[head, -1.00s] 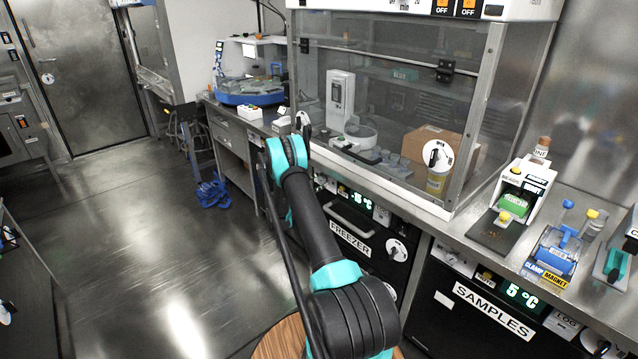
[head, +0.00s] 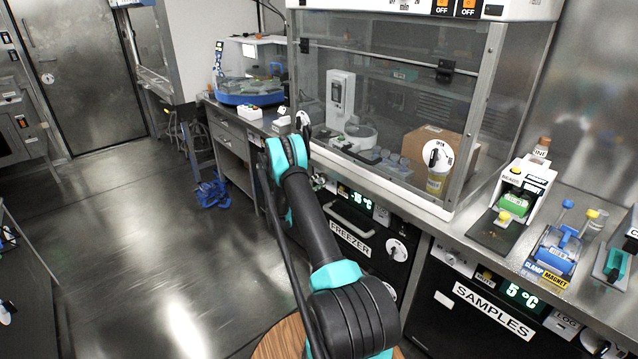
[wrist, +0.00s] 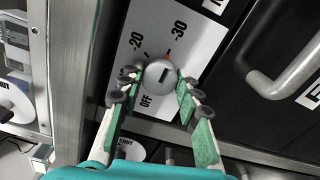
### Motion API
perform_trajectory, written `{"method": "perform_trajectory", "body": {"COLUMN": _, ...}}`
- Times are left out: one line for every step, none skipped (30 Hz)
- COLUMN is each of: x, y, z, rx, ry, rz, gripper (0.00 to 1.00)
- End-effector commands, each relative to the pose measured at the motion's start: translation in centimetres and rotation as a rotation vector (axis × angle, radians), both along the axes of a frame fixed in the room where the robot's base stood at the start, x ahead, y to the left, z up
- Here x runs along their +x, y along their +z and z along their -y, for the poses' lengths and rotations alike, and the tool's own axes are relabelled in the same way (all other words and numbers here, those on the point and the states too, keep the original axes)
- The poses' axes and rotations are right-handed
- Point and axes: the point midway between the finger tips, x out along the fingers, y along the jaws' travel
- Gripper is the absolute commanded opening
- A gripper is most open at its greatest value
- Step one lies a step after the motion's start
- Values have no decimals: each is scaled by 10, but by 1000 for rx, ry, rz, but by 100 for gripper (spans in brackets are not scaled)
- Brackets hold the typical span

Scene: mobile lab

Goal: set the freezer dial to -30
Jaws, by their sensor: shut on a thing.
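The round freezer dial (wrist: 160,76) is grey-white with a dark line across its face. It sits on a white plate (wrist: 140,22) marked OFF, -20 and -30. A small orange mark at the dial's upper edge points roughly toward the -30 label. My gripper (wrist: 160,83) has one green-padded finger on each side of the dial and is shut on it. My arm hides the dial and gripper there.
In the wrist view a metal handle (wrist: 290,78) stands out on the right, and a metal post (wrist: 65,80) runs along the left. The SAMPLES unit (head: 450,315) is at the freezer's right. Open floor (head: 130,240) lies to the left.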

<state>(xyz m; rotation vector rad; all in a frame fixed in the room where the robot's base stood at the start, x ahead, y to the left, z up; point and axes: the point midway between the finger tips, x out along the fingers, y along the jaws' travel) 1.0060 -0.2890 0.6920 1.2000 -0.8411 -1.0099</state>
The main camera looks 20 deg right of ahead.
Motion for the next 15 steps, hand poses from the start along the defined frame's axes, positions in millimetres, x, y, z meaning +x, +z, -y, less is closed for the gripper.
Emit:
{"method": "perform_trajectory", "body": {"x": -1, "y": -1, "z": 0, "rx": 3, "ry": -1, "rz": 2, "gripper": 5}}
{"method": "perform_trajectory", "body": {"x": -1, "y": -1, "z": 0, "rx": 3, "ry": -1, "rz": 3, "gripper": 5}}
{"method": "perform_trajectory", "body": {"x": -1, "y": -1, "z": 0, "rx": 3, "ry": -1, "rz": 3, "gripper": 5}}
{"method": "perform_trajectory", "body": {"x": -1, "y": -1, "z": 0, "rx": 3, "ry": -1, "rz": 3, "gripper": 5}}
{"method": "perform_trajectory", "body": {"x": -1, "y": -1, "z": 0, "rx": 3, "ry": -1, "rz": 3, "gripper": 5}}
{"method": "perform_trajectory", "body": {"x": -1, "y": -1, "z": 0, "rx": 3, "ry": -1, "rz": 3, "gripper": 5}}
{"method": "perform_trajectory", "body": {"x": -1, "y": -1, "z": 0, "rx": 3, "ry": -1, "rz": 3, "gripper": 5}}
{"method": "perform_trajectory", "body": {"x": -1, "y": -1, "z": 0, "rx": 3, "ry": -1, "rz": 2, "gripper": 5}}
{"method": "perform_trajectory", "body": {"x": -1, "y": -1, "z": 0, "rx": 3, "ry": -1, "rz": 2, "gripper": 5}}
{"method": "perform_trajectory", "body": {"x": -1, "y": -1, "z": 0, "rx": 3, "ry": -1, "rz": 2, "gripper": 5}}
{"method": "perform_trajectory", "body": {"x": -1, "y": -1, "z": 0, "rx": 3, "ry": -1, "rz": 2, "gripper": 36}}
{"method": "perform_trajectory", "body": {"x": -1, "y": -1, "z": 0, "rx": 3, "ry": -1, "rz": 2, "gripper": 41}}
{"method": "perform_trajectory", "body": {"x": -1, "y": -1, "z": 0, "rx": 3, "ry": -1, "rz": 2, "gripper": 44}}
{"method": "perform_trajectory", "body": {"x": 0, "y": -1, "z": 0, "rx": 3, "ry": -1, "rz": 2, "gripper": 48}}
{"method": "perform_trajectory", "body": {"x": 0, "y": -1, "z": 0, "rx": 3, "ry": 0, "rz": 1, "gripper": 53}}
